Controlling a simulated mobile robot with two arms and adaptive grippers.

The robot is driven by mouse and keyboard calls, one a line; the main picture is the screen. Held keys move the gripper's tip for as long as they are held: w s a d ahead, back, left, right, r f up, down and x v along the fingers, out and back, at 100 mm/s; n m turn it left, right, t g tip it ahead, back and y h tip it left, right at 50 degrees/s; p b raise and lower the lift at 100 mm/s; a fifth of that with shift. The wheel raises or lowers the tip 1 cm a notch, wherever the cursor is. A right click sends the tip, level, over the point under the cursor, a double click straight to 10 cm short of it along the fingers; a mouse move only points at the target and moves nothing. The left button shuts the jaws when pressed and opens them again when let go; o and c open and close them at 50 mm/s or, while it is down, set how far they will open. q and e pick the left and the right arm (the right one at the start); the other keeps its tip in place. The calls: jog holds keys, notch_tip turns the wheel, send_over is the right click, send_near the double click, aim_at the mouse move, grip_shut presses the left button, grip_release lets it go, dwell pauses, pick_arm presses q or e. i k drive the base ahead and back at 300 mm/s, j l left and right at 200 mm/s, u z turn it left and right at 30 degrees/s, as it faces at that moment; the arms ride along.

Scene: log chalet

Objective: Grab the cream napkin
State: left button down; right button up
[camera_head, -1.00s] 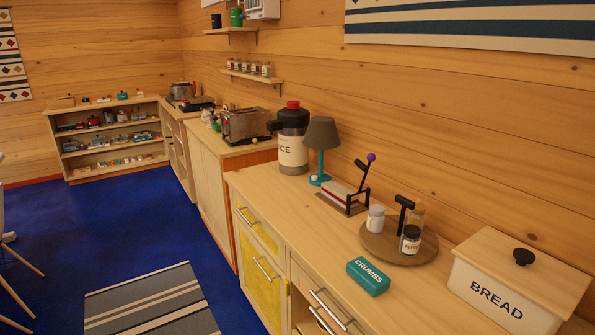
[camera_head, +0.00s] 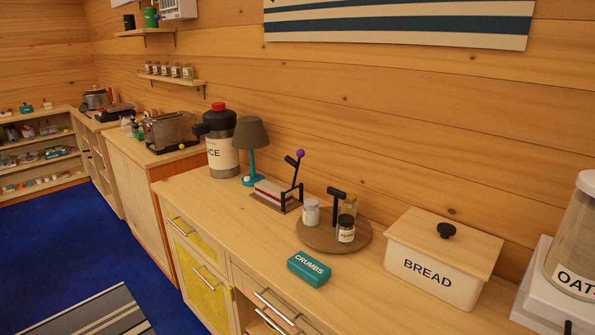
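I see no cream napkin that I can make out in this view. Neither of my grippers is in view. The long wooden counter (camera_head: 185,195) runs along the wall, with drawers and yellow-fronted panels below it.
On the counter stand a juice dispenser (camera_head: 223,160), a lamp (camera_head: 250,134), a round tray (camera_head: 312,236) with jars, a teal CRUMBS box (camera_head: 309,269), a BREAD bin (camera_head: 432,277) and an OATS container (camera_head: 575,245). Blue floor (camera_head: 60,240) lies open at left.

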aim_at(273, 188)
jog(key=i+j, duration=0.2)
jog(key=j, duration=0.2)
jog(key=i+j, duration=0.15)
jog(key=j, duration=0.2)
jog(key=i+j+z, duration=0.4)
jog(key=j, duration=0.5)
jog(key=j+z, duration=0.4)
jog(key=j, duration=0.5)
jog(key=j+z, duration=0.4)
jog(key=j, duration=0.55)
